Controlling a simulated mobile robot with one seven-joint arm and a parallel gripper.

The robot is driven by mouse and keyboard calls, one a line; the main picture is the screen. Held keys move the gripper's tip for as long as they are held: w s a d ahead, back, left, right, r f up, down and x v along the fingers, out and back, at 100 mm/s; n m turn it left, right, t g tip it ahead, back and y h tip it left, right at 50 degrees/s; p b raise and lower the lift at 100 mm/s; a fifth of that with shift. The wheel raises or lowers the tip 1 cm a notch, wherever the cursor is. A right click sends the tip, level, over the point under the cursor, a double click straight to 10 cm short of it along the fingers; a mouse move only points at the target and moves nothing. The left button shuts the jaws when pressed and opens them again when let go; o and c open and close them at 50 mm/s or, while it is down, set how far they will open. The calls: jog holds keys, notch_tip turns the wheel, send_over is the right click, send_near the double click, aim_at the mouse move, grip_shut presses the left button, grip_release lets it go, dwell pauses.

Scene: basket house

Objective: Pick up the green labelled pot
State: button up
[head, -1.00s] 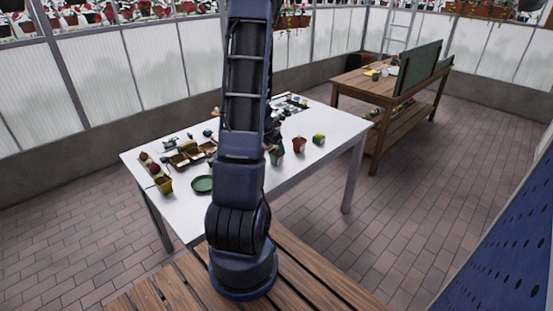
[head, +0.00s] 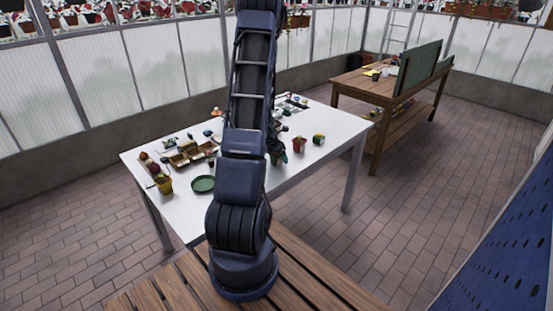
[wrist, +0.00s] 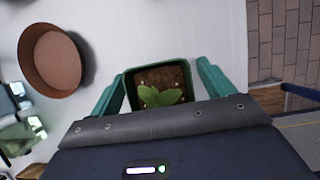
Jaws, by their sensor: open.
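The green pot (wrist: 158,70) shows from above in the wrist view, with dark soil and a small green leafy plant in it. It stands on the white table (wrist: 180,25). My gripper (wrist: 163,72) is open, with one teal finger to the left of the pot and the other to its right. There is a visible gap at the right finger; whether the left finger touches the rim I cannot tell. In the head view my gripper (head: 277,157) is at the table's near right part and largely hides the pot. No label is visible.
An empty terracotta pot (wrist: 52,60) stands left of the green pot in the wrist view. In the head view, a red pot (head: 299,145) and a yellow-green pot (head: 319,138) stand close on the right. A green saucer (head: 203,184) and yellow pot (head: 164,185) are left.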

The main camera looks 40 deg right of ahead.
jog(key=c, duration=1.1)
jog(key=shift+r, duration=0.1)
